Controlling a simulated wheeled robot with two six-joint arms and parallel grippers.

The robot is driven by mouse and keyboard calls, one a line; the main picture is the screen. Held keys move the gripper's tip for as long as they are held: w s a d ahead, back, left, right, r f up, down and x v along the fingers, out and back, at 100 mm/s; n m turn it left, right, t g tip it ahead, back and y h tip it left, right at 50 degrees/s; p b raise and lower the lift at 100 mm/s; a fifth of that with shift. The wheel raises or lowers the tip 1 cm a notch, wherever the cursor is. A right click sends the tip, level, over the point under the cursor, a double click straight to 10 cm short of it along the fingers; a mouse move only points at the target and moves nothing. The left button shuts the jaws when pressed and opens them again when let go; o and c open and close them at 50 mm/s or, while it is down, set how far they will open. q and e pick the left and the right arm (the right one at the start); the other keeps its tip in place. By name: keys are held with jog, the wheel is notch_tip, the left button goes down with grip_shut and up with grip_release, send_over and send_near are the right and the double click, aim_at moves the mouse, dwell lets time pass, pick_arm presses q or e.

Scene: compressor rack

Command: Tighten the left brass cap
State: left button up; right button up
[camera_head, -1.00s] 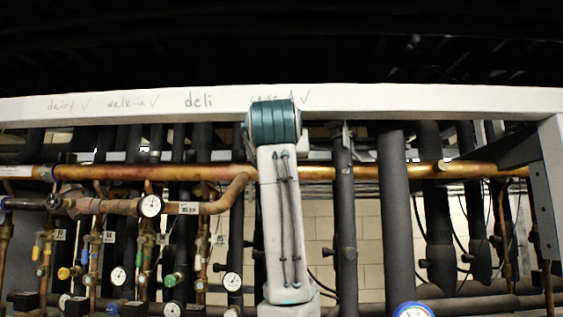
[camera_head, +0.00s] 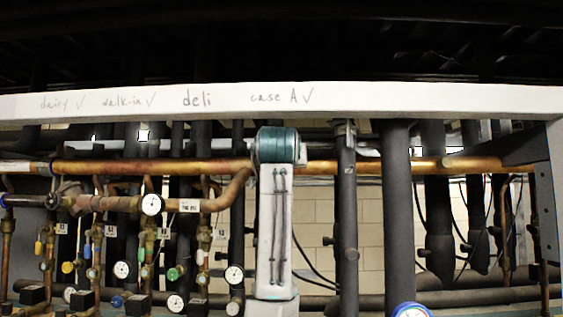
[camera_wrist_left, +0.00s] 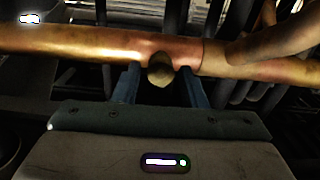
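In the left wrist view a round brass cap (camera_wrist_left: 160,70) sticks out from a horizontal copper pipe (camera_wrist_left: 85,43). My left gripper (camera_wrist_left: 161,84) has its two blue fingers apart, one on each side of the cap, with dark gaps between them and the cap. It is open; whether the fingertips reach past the cap's face I cannot tell. In the head view my pale arm with a teal joint stands in front of the copper pipe (camera_head: 340,167) and hides part of it; no gripper shows there. My right gripper is in neither view.
A white beam (camera_head: 400,101) with handwritten labels runs above the pipes. Dark insulated pipes (camera_head: 397,220) stand right of my arm. Valves and gauges (camera_head: 151,204) crowd the left. A blue-rimmed gauge (camera_head: 411,310) sits at the bottom. Another brass stub (camera_head: 447,162) shows farther right.

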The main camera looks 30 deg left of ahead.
pick_arm(q)
jog(key=c, duration=0.7)
jog(key=m+b, duration=0.1)
jog(key=m, duration=0.2)
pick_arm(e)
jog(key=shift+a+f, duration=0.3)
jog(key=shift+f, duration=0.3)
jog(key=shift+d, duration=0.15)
pick_arm(q)
jog(key=o, duration=1)
jog(key=shift+s, duration=0.1)
